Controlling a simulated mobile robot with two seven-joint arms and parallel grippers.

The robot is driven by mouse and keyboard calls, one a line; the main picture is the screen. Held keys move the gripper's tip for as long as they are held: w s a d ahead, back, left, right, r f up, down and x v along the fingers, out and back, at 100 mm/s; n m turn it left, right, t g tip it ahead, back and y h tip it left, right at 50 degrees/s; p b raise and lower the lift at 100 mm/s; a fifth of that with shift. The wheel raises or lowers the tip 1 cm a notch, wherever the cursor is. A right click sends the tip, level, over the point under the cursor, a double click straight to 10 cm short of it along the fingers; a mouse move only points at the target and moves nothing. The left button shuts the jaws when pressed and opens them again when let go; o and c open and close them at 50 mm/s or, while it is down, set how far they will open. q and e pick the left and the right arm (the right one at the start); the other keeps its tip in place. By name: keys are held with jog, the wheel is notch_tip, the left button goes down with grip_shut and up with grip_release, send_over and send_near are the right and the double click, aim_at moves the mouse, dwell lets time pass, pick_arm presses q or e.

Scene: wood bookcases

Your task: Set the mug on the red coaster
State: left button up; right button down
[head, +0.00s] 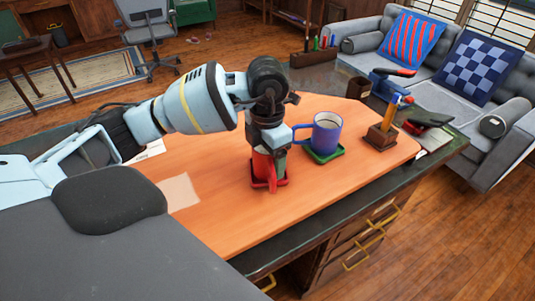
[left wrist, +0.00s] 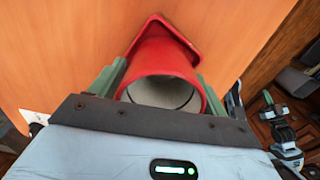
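A red mug (head: 262,164) with a pale inside stands upright at the red coaster (head: 256,184) on the orange desk top. My left gripper (head: 267,143) comes down over it from above. In the left wrist view the gripper's two greenish fingers lie close against both sides of the red mug (left wrist: 162,60), with no clear gap. The red coaster's edge (left wrist: 190,42) shows just beyond the mug's base. I cannot tell whether the mug rests fully on it. A blue mug (head: 326,131) stands on a green coaster (head: 325,157) to the right.
A wooden block with an orange-handled tool (head: 384,132) stands to the right of the blue mug. A dark cup (head: 358,88), a blue object (head: 388,83) and a pen box (head: 312,62) are at the back. The desk's front is mostly clear.

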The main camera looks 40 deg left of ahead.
pick_arm(q)
jog(key=shift+o, duration=0.8)
jog(key=shift+r, duration=0.25)
notch_tip(320, 180, up, 12)
jog(key=p, duration=0.1)
pick_arm(e)
jog(key=shift+w+r, duration=0.4)
jog(key=shift+r, duration=0.45)
jog(key=shift+s, duration=0.15)
pick_arm(q)
jog(key=shift+f, duration=0.1)
